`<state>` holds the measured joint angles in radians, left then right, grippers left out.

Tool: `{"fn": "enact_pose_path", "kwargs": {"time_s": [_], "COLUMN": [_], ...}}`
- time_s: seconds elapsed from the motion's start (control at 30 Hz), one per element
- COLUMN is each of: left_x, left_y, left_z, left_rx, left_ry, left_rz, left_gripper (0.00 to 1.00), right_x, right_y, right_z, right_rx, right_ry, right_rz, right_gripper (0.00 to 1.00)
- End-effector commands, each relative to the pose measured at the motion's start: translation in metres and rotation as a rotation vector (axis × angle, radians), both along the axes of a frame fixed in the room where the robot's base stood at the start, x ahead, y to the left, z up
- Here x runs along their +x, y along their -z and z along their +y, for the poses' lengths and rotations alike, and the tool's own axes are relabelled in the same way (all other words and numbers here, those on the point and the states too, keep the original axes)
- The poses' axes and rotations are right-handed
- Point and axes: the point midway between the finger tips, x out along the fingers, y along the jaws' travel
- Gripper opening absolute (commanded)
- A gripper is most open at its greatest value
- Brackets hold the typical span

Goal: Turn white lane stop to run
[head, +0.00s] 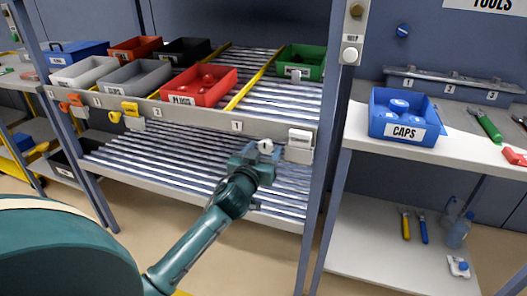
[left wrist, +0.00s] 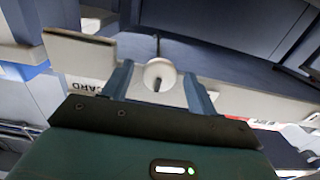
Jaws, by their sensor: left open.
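The white lane stop (head: 299,146) is mounted at the right end of the shelf's front rail. A round white knob (head: 265,146), apparently its handle end, shows to its left at my left gripper (head: 258,154). In the left wrist view the white knob (left wrist: 160,73) sits between the two fingers of my left gripper (left wrist: 159,88), with a gap on both sides. The fingers are open. A thin dark rod shows behind the knob. Whether the stop reads stop or run is too small to tell. My right gripper is out of view.
Orange (head: 71,103) and yellow (head: 130,116) lane stops sit further left along the rail. A red PLUGS bin (head: 199,87) and a green bin (head: 301,62) stand on the rollers above. A grey upright (head: 322,150) stands just right of the white stop.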

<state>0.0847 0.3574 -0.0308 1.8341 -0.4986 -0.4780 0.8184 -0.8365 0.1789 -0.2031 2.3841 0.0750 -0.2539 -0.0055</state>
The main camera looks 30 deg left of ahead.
Motion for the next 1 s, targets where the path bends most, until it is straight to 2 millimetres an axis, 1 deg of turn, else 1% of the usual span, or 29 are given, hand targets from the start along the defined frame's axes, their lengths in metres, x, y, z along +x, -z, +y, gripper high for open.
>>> {"fn": "enact_pose_path", "kwargs": {"time_s": [0.1,0.33,1.0], "left_x": [0.0036,0.0036,0.0033], "left_y": [0.0001,0.0002,0.0004], "left_z": [0.0008,0.0007,0.0004], "left_rx": [0.0,0.0,0.0], "left_ry": [0.0,0.001,0.001], "left_rz": [0.0,0.0,0.001], "left_gripper": [0.58,0.58,0.03], "right_x": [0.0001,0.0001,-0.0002], "right_y": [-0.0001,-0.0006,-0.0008], "right_z": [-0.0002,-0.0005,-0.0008], "right_rx": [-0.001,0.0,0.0], "right_ry": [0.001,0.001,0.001], "right_rz": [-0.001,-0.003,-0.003], "right_gripper": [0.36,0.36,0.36]}}
